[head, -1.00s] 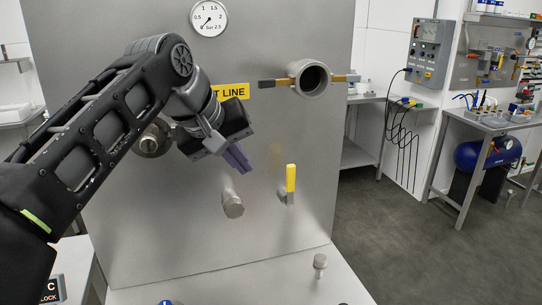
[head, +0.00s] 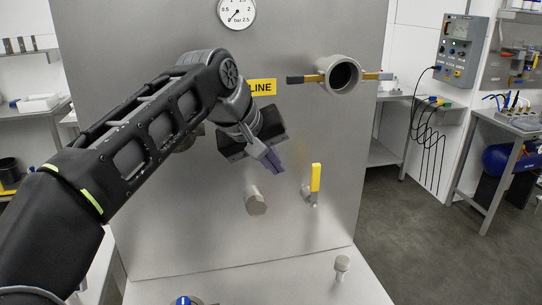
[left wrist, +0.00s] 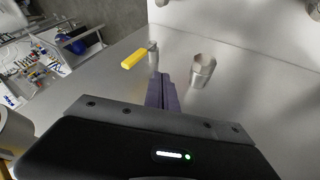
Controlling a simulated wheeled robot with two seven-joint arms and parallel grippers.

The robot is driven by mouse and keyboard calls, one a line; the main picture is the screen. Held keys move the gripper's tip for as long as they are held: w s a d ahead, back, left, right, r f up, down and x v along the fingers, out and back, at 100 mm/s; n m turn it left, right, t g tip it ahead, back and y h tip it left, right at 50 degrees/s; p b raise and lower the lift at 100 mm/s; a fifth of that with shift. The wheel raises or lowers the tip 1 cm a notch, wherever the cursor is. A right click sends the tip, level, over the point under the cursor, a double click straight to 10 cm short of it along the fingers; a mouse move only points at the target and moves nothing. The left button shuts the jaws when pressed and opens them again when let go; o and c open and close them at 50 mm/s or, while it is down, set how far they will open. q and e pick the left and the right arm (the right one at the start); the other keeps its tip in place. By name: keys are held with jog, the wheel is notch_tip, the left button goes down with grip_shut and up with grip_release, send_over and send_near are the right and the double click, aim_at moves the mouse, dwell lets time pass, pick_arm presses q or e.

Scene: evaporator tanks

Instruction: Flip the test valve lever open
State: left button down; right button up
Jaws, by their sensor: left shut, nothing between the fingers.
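The test valve lever (head: 316,178) has a yellow grip and stands upright on a small metal valve low on the steel panel (head: 300,225). In the left wrist view the yellow lever (left wrist: 134,58) shows at upper left, apart from my fingers. My left gripper (head: 273,160) is shut and empty. It is in front of the panel, to the left of the lever and a little above its middle. In the left wrist view its closed purple-grey fingers (left wrist: 168,92) point between the lever and a metal fitting. My right gripper is not in view.
A capped metal fitting (head: 256,203) juts from the panel below my left gripper. A round port (head: 343,75) with side handles sits above the lever. A small knob (head: 342,264) stands on the ledge below. Free floor is at right.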

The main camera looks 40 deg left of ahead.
aim_at(315, 186)
pick_arm(q)
jog(key=w+d+f+p, duration=0.1)
jog(key=w+d+f, duration=0.1)
jog(key=w+f, duration=0.2)
jog(key=shift+w+f, duration=0.3)
jog(key=shift+w, duration=1.1)
jog(key=shift+r+p, duration=0.1)
jog(key=shift+p, duration=0.25)
jog(key=shift+w+d+p, duration=0.2)
jog(key=shift+p, duration=0.1)
